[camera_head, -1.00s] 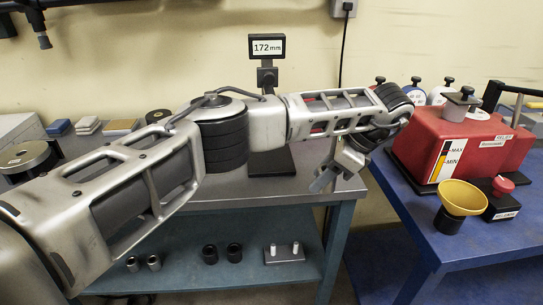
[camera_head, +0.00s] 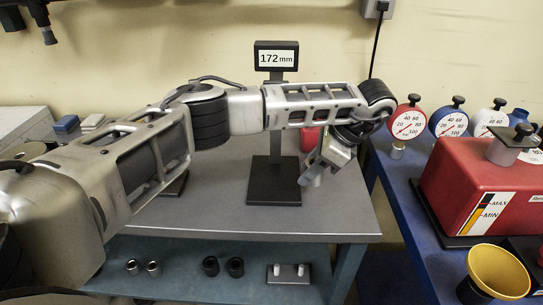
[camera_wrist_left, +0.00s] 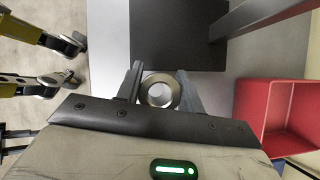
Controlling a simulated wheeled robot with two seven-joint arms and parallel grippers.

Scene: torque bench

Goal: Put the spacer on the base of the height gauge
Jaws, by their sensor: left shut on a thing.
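The height gauge (camera_head: 276,57) stands on the grey bench, its display reading 172 mm. Its flat black base (camera_head: 274,192) is largely clear in the head view, and my left arm crosses in front of its column. My left gripper (camera_head: 308,182) points down just right of the base. It is shut on the spacer, a metal ring (camera_wrist_left: 146,93) seen end-on between the fingertips in the left wrist view. There the ring is just outside the edge of the black base (camera_wrist_left: 172,40), with the gauge's column (camera_wrist_left: 262,15) beyond. My right gripper is not in view.
A red bin (camera_wrist_left: 262,92) stands behind the gripper. On the blue table at right are several dial gauges (camera_head: 407,124), a red box (camera_head: 470,185) and a yellow funnel (camera_head: 498,270).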

